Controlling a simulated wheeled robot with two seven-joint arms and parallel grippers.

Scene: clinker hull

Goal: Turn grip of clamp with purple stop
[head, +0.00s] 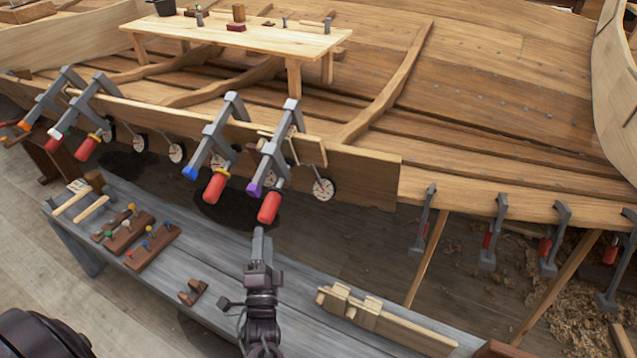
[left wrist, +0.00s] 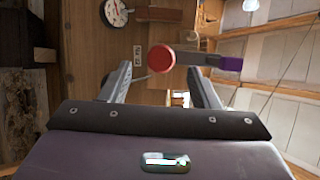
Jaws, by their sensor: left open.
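The clamp with the purple stop (head: 255,189) is a grey bar clamp (head: 280,137) on the hull's plank edge, rightmost of the left-hand group. Its red grip (head: 269,207) hangs at the lower end, beside the purple stop. In the left wrist view the red grip (left wrist: 161,58) shows end-on, beyond and between the fingers, with the purple stop (left wrist: 231,63) to its right. My left gripper (head: 258,236) is open, just below the red grip and apparently apart from it. My right gripper is not in view.
A neighbouring clamp with a blue stop (head: 190,173) and red grip (head: 215,188) is close on the left. A round dial (head: 324,189) hangs at the right. A grey bench (head: 215,290) below holds wooden blocks and tools. More clamps (head: 497,232) line the right plank.

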